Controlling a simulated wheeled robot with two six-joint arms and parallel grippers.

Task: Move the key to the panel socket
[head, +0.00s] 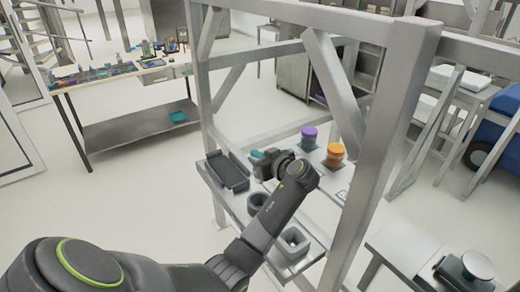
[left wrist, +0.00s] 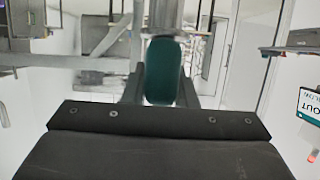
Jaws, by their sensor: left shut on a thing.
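My left gripper (head: 262,157) is over the shelf inside the grey metal frame. It is shut on a teal piece, which I take to be the key (left wrist: 163,72); in the left wrist view it stands upright between the fingers. In the head view only a small teal part (head: 255,153) shows at the fingertips. The shelf (head: 238,207) bears a dark shallow tray (head: 229,171) and grey square holders with openings, one nearer (head: 293,242) and one partly behind my arm. I cannot tell which opening is the panel socket. My right gripper is out of view.
A purple-topped cylinder (head: 309,137) and an orange one (head: 336,155) stand on the shelf right of my gripper. A thick frame post (head: 385,150) rises to their right. A workbench (head: 120,75) with small items stands at the back left. Open floor lies between.

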